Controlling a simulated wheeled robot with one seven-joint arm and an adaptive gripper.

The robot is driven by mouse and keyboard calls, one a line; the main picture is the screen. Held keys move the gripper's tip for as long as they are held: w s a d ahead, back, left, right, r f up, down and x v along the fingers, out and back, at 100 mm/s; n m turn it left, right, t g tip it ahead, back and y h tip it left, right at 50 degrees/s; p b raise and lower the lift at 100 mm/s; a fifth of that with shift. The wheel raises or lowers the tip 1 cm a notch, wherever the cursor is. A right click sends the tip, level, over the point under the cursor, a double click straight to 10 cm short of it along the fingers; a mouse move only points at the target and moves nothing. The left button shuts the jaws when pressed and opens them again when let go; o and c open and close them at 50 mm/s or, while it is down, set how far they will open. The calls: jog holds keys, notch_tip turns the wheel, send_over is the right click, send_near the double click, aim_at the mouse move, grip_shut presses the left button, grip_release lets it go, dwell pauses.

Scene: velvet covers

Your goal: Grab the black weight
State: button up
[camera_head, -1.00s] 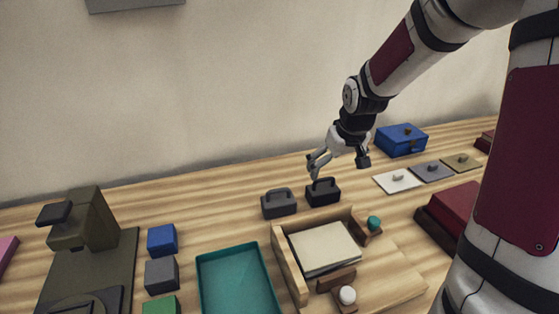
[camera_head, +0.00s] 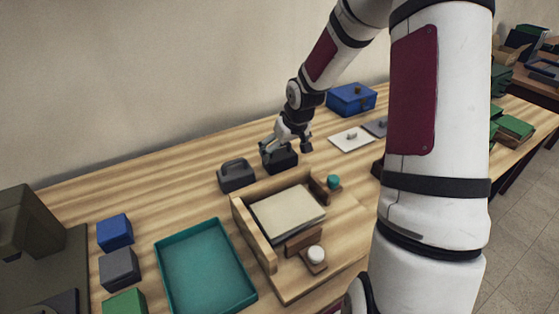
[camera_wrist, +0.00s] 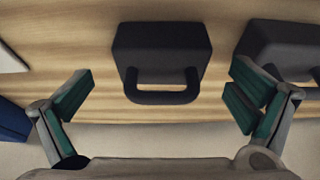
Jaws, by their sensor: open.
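The black weight (camera_head: 281,161) is a dark block with a loop handle, standing on the wooden table behind the wooden frame. My gripper (camera_head: 285,146) is just above it with its fingers spread. In the wrist view the black weight (camera_wrist: 162,48) lies in the middle, its handle towards my gripper (camera_wrist: 161,92). The open fingers are on either side of the handle, apart from it, with nothing held. A similar dark grey weight (camera_head: 237,176) stands to its left; it shows at the right edge of the wrist view (camera_wrist: 282,48).
The wooden frame (camera_head: 240,226) holding a pale block is in front of the weights. A teal tray (camera_head: 160,272) and several coloured blocks are to the left. A blue box (camera_head: 352,99) and flat knobbed plates (camera_head: 350,140) are to the right. The wall is behind.

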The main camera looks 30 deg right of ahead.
aim_at(280, 154)
jog(key=b+x, duration=0.1)
jog(key=x, duration=0.4)
jog(key=shift+w+a+r, duration=0.1)
jog(key=shift+w, duration=0.05)
jog(key=c, duration=1.8)
jog(key=shift+r, duration=0.2)
jog(key=shift+c, duration=0.4)
